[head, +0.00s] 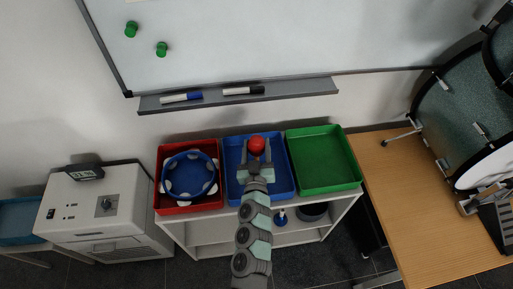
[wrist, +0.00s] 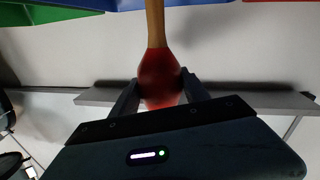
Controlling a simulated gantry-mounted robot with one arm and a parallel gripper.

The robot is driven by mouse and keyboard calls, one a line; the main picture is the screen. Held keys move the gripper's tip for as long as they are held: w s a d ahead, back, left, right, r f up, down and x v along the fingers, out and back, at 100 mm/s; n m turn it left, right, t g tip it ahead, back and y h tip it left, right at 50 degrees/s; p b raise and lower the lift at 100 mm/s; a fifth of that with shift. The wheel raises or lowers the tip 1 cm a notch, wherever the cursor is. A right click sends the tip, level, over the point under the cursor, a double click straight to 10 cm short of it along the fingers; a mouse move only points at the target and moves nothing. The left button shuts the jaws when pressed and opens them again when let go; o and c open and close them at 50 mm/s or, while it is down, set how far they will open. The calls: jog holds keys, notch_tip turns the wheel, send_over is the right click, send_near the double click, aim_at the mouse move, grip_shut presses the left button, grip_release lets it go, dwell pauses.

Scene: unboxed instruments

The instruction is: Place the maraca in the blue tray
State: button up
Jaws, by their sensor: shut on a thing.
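The maraca has a red head (head: 257,145) and a wooden handle. In the wrist view its red head (wrist: 160,78) is between the two fingers of my gripper (wrist: 160,92), which is shut on it. The handle (wrist: 155,22) points away from the gripper towards the trays and leaves the picture at the top edge. In the head view my gripper (head: 256,158) and the maraca are over the blue tray (head: 282,183), with the handle hidden. Whether the handle touches the tray cannot be told.
A red tray (head: 190,208) holding a blue tambourine (head: 189,176) stands left of the blue tray. An empty green tray (head: 325,160) stands on its right. All sit on a white shelf unit (head: 215,228). Behind is a whiteboard ledge (head: 300,90) with markers.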

jog(key=shift+f, duration=0.15)
jog(key=o, duration=1.4)
